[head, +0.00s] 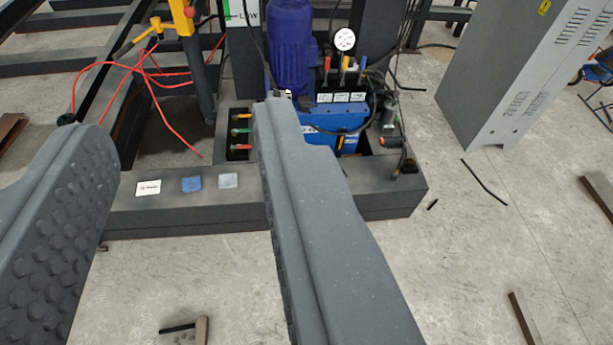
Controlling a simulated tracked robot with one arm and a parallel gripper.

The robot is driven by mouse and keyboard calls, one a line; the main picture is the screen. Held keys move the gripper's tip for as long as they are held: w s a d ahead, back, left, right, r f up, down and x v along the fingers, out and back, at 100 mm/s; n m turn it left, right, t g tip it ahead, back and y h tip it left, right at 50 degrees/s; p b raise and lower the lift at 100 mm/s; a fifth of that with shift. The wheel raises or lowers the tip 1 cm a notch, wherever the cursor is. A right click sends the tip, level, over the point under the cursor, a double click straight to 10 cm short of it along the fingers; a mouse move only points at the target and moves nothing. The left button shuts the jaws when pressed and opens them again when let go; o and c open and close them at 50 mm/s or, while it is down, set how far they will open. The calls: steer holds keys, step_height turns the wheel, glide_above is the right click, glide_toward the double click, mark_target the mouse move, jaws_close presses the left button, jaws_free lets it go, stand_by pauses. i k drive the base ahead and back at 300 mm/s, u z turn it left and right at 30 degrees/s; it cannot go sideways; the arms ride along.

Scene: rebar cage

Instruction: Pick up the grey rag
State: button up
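The gripper appears to be above and in front of the ledge, not touching the rag.
A blue motor and pump unit (292,50) with hoses and a gauge (344,39) stands behind the ledge. Red cables (165,115) hang at left. A grey cabinet (510,75) stands at right. Short bar pieces (484,182) lie on the otherwise clear concrete floor.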

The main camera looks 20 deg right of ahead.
mark_target(230, 180)
steer(key=u, duration=0.1)
steer(key=i, duration=1)
steer(key=z, duration=0.05)
